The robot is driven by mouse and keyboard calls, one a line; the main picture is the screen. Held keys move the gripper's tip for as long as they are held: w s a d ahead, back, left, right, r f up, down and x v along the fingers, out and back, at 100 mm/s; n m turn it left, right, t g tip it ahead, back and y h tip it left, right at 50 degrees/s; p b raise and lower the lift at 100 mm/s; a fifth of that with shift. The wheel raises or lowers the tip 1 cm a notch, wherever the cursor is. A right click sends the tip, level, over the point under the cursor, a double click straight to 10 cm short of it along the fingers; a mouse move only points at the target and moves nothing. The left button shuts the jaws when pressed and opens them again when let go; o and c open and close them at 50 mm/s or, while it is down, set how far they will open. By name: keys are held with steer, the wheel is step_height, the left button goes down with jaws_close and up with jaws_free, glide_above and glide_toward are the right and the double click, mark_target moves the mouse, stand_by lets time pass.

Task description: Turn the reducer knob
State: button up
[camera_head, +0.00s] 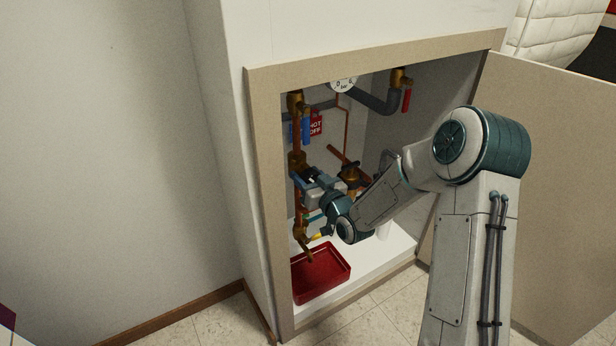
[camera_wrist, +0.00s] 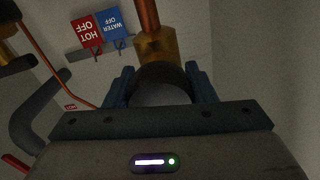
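The reducer knob, a dark round cap with a grey face, shows in the wrist view (camera_wrist: 162,88), directly in front of my gripper. It sits below a brass fitting (camera_wrist: 157,46) on a copper pipe. My gripper (camera_wrist: 162,82) has one blue finger on each side of the knob. I see no clear gap between fingers and knob, but whether they press on it I cannot tell. In the head view, my gripper (camera_head: 301,174) reaches into the cabinet at the left copper pipe (camera_head: 297,130). The knob is hidden there by the gripper.
A red tray (camera_head: 320,272) lies on the cabinet floor. Red and blue tags hang behind the pipe; the red one (camera_wrist: 86,34) reads HOT OFF. A gauge (camera_head: 343,84) and a red-handled valve (camera_head: 407,99) are above. The cabinet's left frame (camera_head: 266,200) is close. The door (camera_head: 560,190) stands open at right.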

steer(key=shift+m, duration=0.7)
steer(key=o, duration=1)
steer(key=p+v, duration=0.3)
steer(key=v, duration=1.1)
steer(key=shift+w+r, duration=0.1)
